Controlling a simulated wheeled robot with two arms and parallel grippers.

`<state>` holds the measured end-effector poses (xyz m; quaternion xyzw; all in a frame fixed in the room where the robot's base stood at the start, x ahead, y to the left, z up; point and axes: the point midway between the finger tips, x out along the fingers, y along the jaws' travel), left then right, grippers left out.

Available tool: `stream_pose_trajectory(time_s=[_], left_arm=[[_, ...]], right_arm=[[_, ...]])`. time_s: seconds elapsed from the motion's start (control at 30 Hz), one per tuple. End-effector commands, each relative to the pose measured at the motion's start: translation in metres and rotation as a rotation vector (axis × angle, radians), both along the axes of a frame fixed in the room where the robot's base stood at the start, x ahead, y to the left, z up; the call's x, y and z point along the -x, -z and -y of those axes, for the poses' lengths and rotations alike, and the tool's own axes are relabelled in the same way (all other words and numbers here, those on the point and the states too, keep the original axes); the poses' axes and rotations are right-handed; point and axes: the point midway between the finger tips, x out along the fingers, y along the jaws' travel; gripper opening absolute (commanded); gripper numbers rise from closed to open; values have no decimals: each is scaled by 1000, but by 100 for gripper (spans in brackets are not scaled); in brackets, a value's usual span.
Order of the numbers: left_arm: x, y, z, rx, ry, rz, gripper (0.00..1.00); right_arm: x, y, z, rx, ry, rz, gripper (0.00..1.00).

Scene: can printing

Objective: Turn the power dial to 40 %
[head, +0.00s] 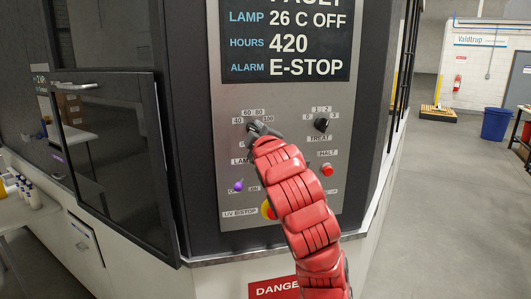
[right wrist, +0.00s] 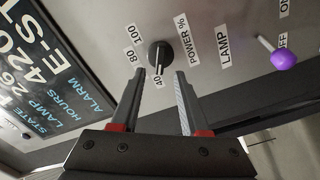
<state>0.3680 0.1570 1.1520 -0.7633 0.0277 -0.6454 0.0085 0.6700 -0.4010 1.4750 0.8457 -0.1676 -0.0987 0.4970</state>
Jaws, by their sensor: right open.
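The power dial (right wrist: 159,54) is a black round knob on the grey panel, beside the POWER % label (right wrist: 187,38). In the right wrist view its pale pointer mark appears to face the 40 label (right wrist: 158,82). The 80 (right wrist: 133,57) and 100 (right wrist: 131,33) labels show to its left; 60 is hidden there. My right gripper (right wrist: 160,73) is open and empty, with its fingertips either side of the line to the dial and the knob just past them. In the head view my right gripper (head: 254,128) covers most of the dial. My left gripper is out of view.
The panel has a TREAT dial (head: 321,124), a red HALT button (head: 327,170), a purple-tipped lamp switch (head: 238,186) and a yellow-and-red E-stop (head: 268,210) partly behind my arm. The display (head: 287,40) reads E-STOP. A dark door (head: 115,150) stands left.

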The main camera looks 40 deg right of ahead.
Motion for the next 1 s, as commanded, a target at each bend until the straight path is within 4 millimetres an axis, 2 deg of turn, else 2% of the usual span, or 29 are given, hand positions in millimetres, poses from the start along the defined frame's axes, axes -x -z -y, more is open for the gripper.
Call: stream_pose_trajectory(time_s=[0.03, 0.2, 0.4, 0.63, 0.8, 1.0], left_arm=[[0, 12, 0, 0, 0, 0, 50], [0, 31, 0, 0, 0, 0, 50], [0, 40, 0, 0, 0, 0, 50], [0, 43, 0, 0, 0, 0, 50], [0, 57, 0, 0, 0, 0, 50], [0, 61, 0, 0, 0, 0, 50]], right_arm=[[11, 4, -3, 4, 2, 6, 45], [50, 3, -20, 5, 1, 9, 45], [89, -1, -35, 10, 6, 7, 45], [112, 0, -43, 6, 9, 4, 45], [128, 1, -52, 3, 3, 6, 45], [135, 1, -55, 0, 2, 0, 45]])
